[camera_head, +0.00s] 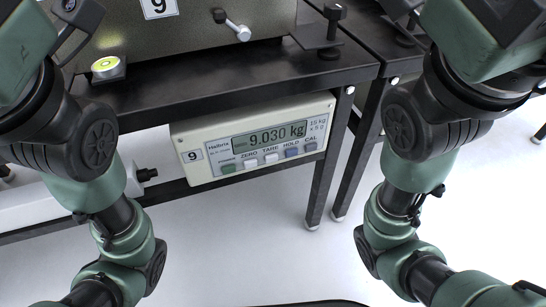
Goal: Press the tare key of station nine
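The station nine indicator (200,140) is a pale box mounted under the front edge of the dark bench. A small "9" label (192,156) is on its left side. Its display (268,136) reads 9.030 kg. Below the display is a row of several keys. My two green and black arms rise at the left and right of the view, both apart from the indicator. I cannot see the fingertips of either gripper.
Above the bench edge (220,84) stands a grey-green weighing base (190,35) marked 9, with a round yellow-green level (105,65) at its left. Dark bench legs (325,160) stand right of the indicator. The space in front of the keys is clear.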

